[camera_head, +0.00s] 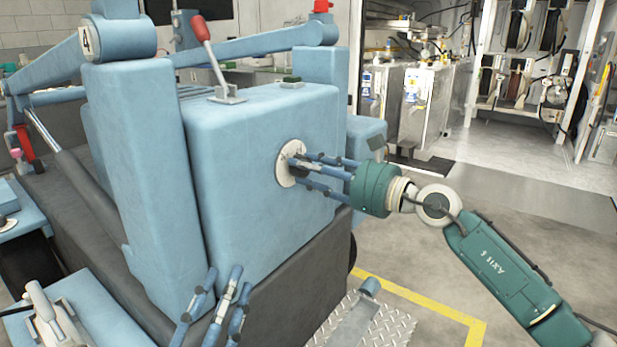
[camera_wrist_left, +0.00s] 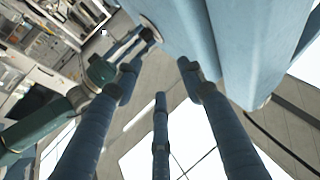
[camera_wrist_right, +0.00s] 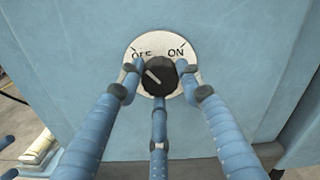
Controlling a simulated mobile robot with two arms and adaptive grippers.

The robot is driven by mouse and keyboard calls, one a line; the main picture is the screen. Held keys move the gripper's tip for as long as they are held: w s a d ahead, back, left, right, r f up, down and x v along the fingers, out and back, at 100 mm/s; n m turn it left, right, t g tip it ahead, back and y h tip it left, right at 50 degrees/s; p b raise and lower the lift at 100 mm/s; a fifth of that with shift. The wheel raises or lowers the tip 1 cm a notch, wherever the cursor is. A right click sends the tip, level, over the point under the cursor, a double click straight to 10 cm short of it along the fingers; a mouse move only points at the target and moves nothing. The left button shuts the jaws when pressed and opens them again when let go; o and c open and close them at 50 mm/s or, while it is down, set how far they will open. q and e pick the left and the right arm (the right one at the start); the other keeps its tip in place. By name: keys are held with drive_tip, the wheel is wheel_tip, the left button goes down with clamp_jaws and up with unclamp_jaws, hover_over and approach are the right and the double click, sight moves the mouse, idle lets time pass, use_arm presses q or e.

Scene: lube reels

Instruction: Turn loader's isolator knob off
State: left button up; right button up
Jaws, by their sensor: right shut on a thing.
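The isolator knob (camera_wrist_right: 158,76) is black and round, on a white plate (camera_wrist_right: 136,49) marked OFF at left and ON at right. Its white pointer line slants to the upper left, towards OFF. My right gripper (camera_wrist_right: 161,85) is shut on the knob, its blue fingers around it. In the head view, my right gripper (camera_head: 300,168) reaches the plate (camera_head: 284,173) on the blue loader's flat side (camera_head: 245,185); its fingers partly hide the knob there. My left gripper (camera_head: 217,305) is low in front of the loader, fingers spread and empty; it also shows in the left wrist view (camera_wrist_left: 160,82).
A red-handled lever (camera_head: 202,32) stands on top of the loader. A metal tread plate (camera_head: 385,328) and a yellow floor line (camera_head: 425,300) lie below my right arm. Tanks (camera_head: 425,95) and reels stand at the back right. Open floor lies between.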

use_arm(q)
drive_tip(key=s+r+t+h, duration=0.1)
drive_tip(key=s+r+t, duration=0.2)
drive_tip(key=r, duration=0.2)
drive_tip(key=shift+s+a+r+b, duration=0.15)
drive_tip(key=shift+s+r+b, duration=0.1)
drive_tip(key=shift+r+b, duration=0.15)
use_arm(e)
drive_tip(key=shift+r+n, duration=0.25)
drive_tip(key=shift+n, duration=0.45)
drive_tip(key=o, duration=1.1)
drive_tip(key=shift+f, duration=0.1)
drive_tip(key=shift+o, duration=0.2)
drive_tip(key=v, duration=1.2)
